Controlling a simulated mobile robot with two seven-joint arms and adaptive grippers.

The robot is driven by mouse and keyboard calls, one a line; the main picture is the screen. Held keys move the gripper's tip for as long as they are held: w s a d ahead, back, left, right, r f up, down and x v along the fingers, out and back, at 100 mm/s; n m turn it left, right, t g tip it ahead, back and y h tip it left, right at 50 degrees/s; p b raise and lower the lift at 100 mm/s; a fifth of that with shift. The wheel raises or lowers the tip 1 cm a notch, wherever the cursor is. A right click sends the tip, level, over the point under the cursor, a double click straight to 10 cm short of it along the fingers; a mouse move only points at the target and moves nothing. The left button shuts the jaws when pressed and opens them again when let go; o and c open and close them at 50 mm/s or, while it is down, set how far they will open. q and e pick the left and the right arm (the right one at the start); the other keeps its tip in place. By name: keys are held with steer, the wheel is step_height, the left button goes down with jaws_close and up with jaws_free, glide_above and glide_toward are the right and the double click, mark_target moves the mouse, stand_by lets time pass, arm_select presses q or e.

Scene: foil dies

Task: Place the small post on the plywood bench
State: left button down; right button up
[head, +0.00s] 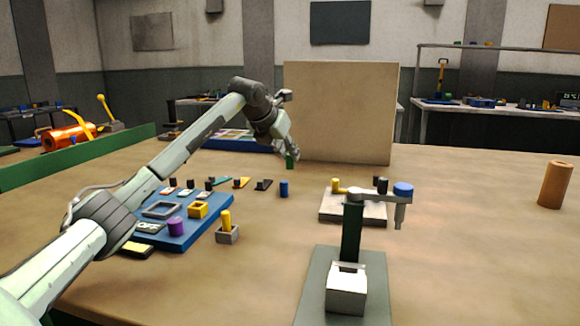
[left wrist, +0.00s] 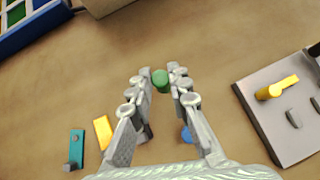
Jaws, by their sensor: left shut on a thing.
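My left gripper (head: 290,152) reaches over the middle of the plywood bench (head: 470,245) in the head view. It is shut on a small green post (head: 291,161), which points down from the fingertips. In the left wrist view, the green post (left wrist: 160,80) sits between the two fingertips (left wrist: 160,77), its round end showing. I cannot tell whether its lower end touches the bench. My right gripper is not in view.
A blue cylinder (head: 283,188) stands near the gripper. A grey plate with a yellow part (head: 349,208) is to its right. A blue tray (head: 185,238) with several parts lies left. A tan upright panel (head: 340,110) stands behind. The bench's right side is mostly clear.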

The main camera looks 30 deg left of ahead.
mark_target(289, 167)
arm_select(q)
steer(key=shift+w+d+f, duration=0.15)
steer(key=shift+w+f, duration=0.15)
steer(key=shift+f, duration=0.1)
step_height(289, 167, down, 3)
steer(key=shift+f, duration=0.2)
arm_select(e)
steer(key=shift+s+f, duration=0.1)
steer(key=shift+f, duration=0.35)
arm_select(q)
steer(key=shift+f, duration=0.2)
steer(key=shift+f, duration=0.1)
steer(key=c, duration=1.4)
jaws_free()
steer(key=shift+c, duration=0.2)
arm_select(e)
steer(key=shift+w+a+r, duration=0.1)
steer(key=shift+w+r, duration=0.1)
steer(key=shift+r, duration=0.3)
